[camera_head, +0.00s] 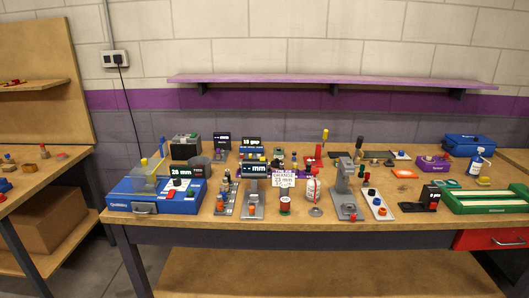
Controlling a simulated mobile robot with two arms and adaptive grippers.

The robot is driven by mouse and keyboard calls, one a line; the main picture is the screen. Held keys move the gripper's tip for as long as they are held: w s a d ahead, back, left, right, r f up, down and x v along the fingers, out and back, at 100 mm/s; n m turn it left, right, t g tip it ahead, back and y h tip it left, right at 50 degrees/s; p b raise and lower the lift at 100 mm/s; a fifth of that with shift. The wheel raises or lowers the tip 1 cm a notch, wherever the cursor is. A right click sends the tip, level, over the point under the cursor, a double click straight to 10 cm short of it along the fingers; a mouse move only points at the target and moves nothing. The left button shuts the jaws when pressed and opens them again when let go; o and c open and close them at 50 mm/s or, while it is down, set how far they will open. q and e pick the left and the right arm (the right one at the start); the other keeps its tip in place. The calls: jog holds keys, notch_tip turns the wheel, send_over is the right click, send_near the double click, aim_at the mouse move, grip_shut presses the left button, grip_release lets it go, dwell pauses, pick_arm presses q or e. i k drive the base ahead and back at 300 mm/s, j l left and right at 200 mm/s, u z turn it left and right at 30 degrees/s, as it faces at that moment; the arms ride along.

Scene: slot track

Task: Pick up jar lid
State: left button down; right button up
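Neither of my grippers shows in the head view. No piece can be made out for certain as the jar lid at this size. A small whitish jar-like container (311,190) with a red top stands near the middle of the workbench (240,225). A small flat grey round piece (316,211) lies just in front of it; I cannot tell whether it is a lid.
A blue case (143,207) stands at the bench's left and a green tray (490,200) at its right. Small fixtures and displays crowd between them. A purple shelf (330,81) hangs above, looking empty. Another bench (45,170) stands left.

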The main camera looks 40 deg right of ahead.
aim_at(276, 163)
jog(key=z, duration=1.4)
